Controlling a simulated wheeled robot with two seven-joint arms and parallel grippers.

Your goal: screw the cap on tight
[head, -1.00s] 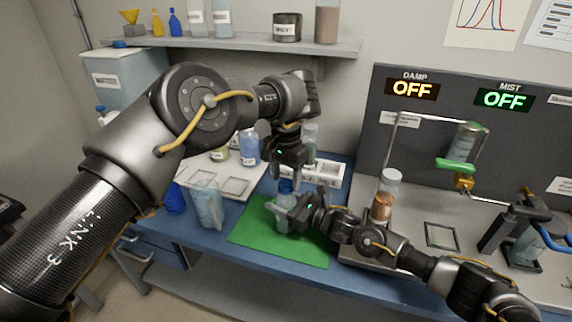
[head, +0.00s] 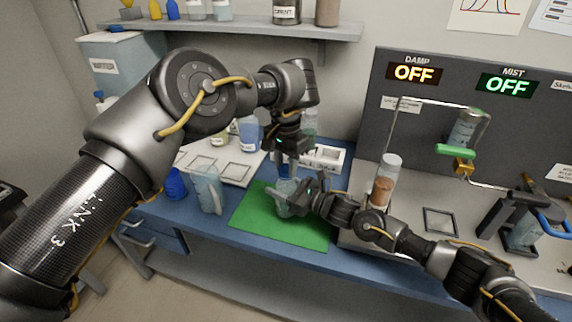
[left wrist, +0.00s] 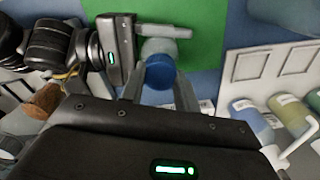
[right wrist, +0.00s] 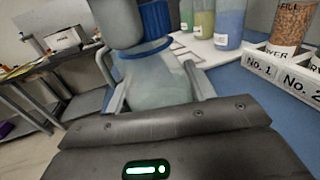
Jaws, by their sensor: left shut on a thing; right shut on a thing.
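A clear jar (right wrist: 155,82) stands on the green mat (head: 305,232), with a blue cap (left wrist: 160,72) at its top. My right gripper (head: 290,196) comes from the right and is shut around the jar's body. The right wrist view shows the jar between its fingers, with the blue cap (right wrist: 155,20) above a blue ring. My left gripper (head: 286,166) points down from above and is shut on the cap, its fingers on either side of it in the left wrist view. The thread and any gap under the cap cannot be made out.
A clear beaker (head: 208,190) stands left of the mat. Several labelled bottles and a white rack (head: 322,158) stand behind it. A tube of brown granules (head: 384,188) stands to the right, near the grey panel. The front of the mat is clear.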

